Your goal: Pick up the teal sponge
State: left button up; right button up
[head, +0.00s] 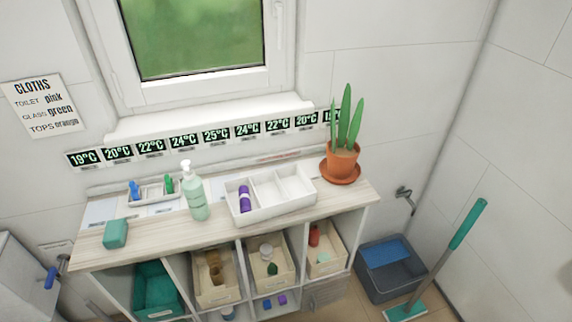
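The teal sponge (116,233) is a small block lying on the left end of the pale wooden cart top (150,240), near its front edge. Nothing touches or covers it. Neither of my grippers shows in the head view.
A green pump bottle (195,197) stands right of the sponge. Bins fill the shelves below. A grey crate (391,286) and mop (440,260) stand right.

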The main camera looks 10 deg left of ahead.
aim_at(116, 231)
jog(key=u, duration=1.8)
